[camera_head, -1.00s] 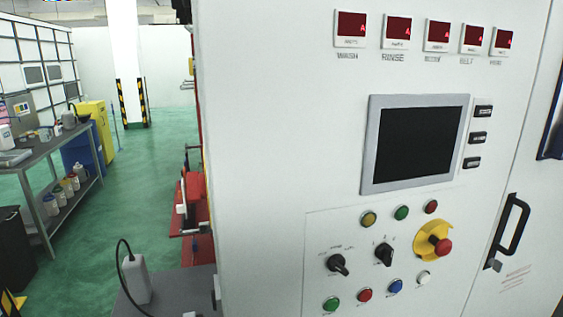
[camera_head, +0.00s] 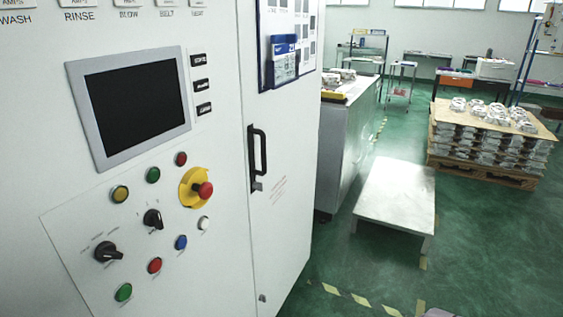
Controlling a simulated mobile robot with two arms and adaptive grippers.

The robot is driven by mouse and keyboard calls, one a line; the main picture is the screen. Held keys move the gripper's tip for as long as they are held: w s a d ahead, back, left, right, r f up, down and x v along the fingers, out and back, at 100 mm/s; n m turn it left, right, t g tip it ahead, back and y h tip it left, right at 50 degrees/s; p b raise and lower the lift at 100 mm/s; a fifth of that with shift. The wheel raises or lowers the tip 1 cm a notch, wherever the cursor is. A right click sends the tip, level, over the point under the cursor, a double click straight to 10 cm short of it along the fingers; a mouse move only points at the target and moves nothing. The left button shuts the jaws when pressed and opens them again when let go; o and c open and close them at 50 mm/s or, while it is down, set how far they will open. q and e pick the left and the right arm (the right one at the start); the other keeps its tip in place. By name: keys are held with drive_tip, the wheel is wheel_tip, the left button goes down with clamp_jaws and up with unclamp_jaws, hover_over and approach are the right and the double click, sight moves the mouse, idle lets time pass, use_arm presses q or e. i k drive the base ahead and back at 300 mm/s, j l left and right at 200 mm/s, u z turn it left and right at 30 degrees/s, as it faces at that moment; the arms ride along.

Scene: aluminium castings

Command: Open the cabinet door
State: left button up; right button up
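The white cabinet door (camera_head: 285,120) is closed, flush with the control panel front to its left. Its black vertical handle (camera_head: 257,158) sits near the door's left edge, with a small latch or lock just below it. A blue-and-white box and sheets on a dark blue board (camera_head: 286,32) are on the upper part of the door. Neither of my grippers shows in this view.
The control panel with a dark screen (camera_head: 137,106), knobs and a red emergency button (camera_head: 202,190) is left of the door. A low grey table (camera_head: 396,195) stands at the right. A pallet of castings (camera_head: 488,145) is farther back. Green floor around them is open.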

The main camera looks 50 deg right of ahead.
sight(280, 121)
drive_tip(key=z, duration=1.5)
